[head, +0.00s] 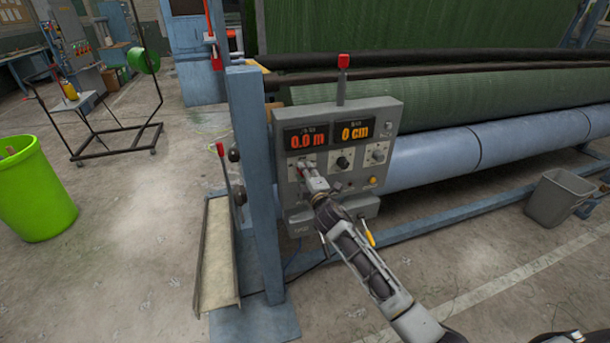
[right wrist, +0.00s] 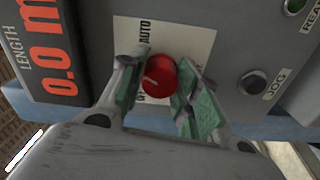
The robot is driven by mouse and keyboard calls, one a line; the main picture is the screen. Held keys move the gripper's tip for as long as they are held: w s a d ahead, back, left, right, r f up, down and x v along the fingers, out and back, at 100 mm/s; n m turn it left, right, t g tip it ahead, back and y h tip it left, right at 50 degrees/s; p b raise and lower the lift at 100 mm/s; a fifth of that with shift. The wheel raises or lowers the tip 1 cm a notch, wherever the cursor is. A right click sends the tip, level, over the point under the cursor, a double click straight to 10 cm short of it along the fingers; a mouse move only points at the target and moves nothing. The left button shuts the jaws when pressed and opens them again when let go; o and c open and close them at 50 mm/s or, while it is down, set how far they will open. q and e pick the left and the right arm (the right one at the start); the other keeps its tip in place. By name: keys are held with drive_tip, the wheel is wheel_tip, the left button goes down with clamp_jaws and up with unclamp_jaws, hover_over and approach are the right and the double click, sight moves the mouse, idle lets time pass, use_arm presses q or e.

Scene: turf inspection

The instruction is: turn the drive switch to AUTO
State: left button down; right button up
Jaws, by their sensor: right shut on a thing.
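The grey control box (head: 345,112) stands on a blue post, with displays reading 0.0 m and 0 cm. The drive switch is a red round knob (right wrist: 160,77) on a pale plate (right wrist: 185,40) marked AUTO. A pale line on the knob points toward the left of the right wrist view, near a partly covered label, not at AUTO at the top. My right gripper (head: 306,172) is at the box's left plate; in the right wrist view its green-padded fingers (right wrist: 161,88) are shut on the knob from both sides. In the head view the gripper covers the knob.
A black knob (head: 343,162) sits right of the switch; the JOG button (right wrist: 253,82) shows in the right wrist view. A red-tipped lever (head: 343,62) rises behind the box. A green roll (head: 470,95) and blue roller (head: 430,158) lie right. A grey bin (head: 562,197) stands at right.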

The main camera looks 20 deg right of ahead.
drive_tip(key=m, duration=0.6)
drive_tip(key=shift+f+m+p, duration=0.1)
drive_tip(key=shift+m+p, duration=0.25)
drive_tip(key=shift+m, duration=0.05)
drive_tip(key=o, duration=1)
drive_tip(key=shift+d, duration=0.1)
drive_tip(key=shift+s, duration=0.1)
drive_tip(key=shift+s+d, duration=0.15)
drive_tip(key=shift+s, duration=5.8)
